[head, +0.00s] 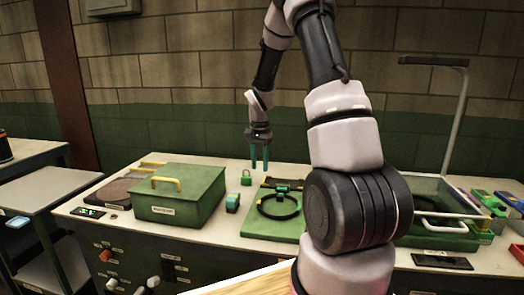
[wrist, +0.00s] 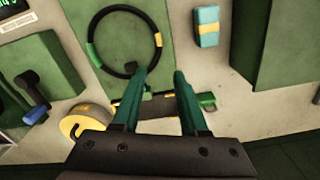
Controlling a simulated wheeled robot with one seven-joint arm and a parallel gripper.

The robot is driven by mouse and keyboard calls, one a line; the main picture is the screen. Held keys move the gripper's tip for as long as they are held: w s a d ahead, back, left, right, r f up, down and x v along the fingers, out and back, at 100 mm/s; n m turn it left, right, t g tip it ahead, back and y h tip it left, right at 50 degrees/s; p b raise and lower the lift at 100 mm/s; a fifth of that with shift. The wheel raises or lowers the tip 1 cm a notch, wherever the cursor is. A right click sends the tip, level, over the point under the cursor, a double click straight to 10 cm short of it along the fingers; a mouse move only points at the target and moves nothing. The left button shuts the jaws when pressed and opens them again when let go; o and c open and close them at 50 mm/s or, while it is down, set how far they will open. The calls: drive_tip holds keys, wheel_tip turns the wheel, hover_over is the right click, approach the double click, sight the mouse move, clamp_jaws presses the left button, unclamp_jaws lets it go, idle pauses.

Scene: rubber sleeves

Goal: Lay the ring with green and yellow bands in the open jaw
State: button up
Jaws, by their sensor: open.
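The black ring with green and yellow bands (wrist: 99,18) lies flat on a green board (wrist: 120,80) in the wrist view. It also shows in the head view (head: 279,216), beside my arm. My gripper (head: 259,168) is open, pointing down, and empty above the back of the bench. In the wrist view its teal fingers (wrist: 165,74) are apart, and the ring lies beyond their tips. A dark fixture with yellow ends and a green middle (head: 283,187) sits at the board's back edge; it may be the jaw. My fingers partly hide it in the wrist view.
A green lidded box (head: 178,196) stands left of the board. A teal block with a yellow band (head: 233,202) and a green padlock (head: 246,178) lie between them. A tray with a lamp post (head: 455,130) is at the right, partly behind my arm.

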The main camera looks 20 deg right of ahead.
drive_tip(key=s+a+r+n+t, duration=0.1)
drive_tip(key=s+r, duration=0.1)
drive_tip(key=r, duration=0.4)
drive_tip(key=s+a+r+t, duration=0.1)
drive_tip(key=s+a+r, duration=0.15)
drive_tip(key=r, duration=0.35)
drive_tip(key=s+a+r+n+t+y, duration=0.1)
drive_tip(key=s+a+r+n+t, duration=0.1)
drive_tip(key=s+r, duration=0.5)
drive_tip(key=s+a+r+n+t+y, duration=0.1)
drive_tip(key=s+a+r+n+t, duration=0.2)
drive_tip(key=s+r, duration=0.5)
drive_tip(key=s, duration=0.6)
drive_tip(key=shift+s+a+r, duration=0.15)
drive_tip(key=shift+s+a, duration=0.1)
drive_tip(key=shift+s, duration=0.15)
